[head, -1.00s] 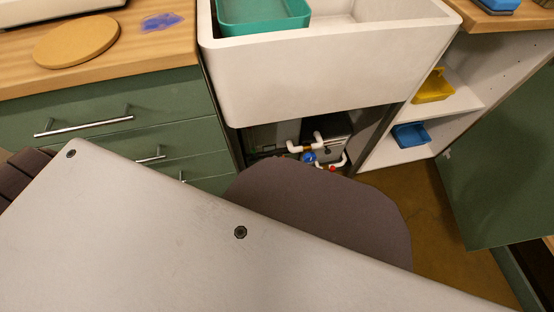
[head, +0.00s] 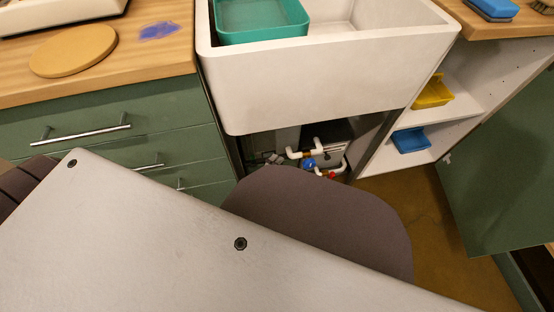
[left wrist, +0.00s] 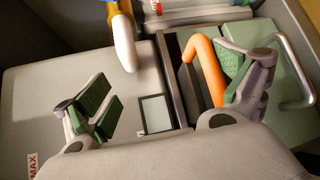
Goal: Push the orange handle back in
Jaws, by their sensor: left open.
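In the left wrist view, the orange handle (left wrist: 207,66) is a bent bar that stands out of a dark slot beside a grey panel. My left gripper (left wrist: 182,84) is open, with its green-padded fingers spread wide. The handle lies between the two fingers in the picture, nearer the right one. I cannot tell whether either finger touches it. The handle's lower end is partly hidden by the gripper's body. In the head view, the handle cannot be made out in the dark space under the sink. My right gripper is not in view.
A white pipe (left wrist: 123,42) comes down close to the handle. A green panel with a metal pull (left wrist: 296,92) is at the right. In the head view, pipes with a blue part (head: 309,163) sit under the white sink (head: 320,85). An open green door (head: 500,165) stands at right.

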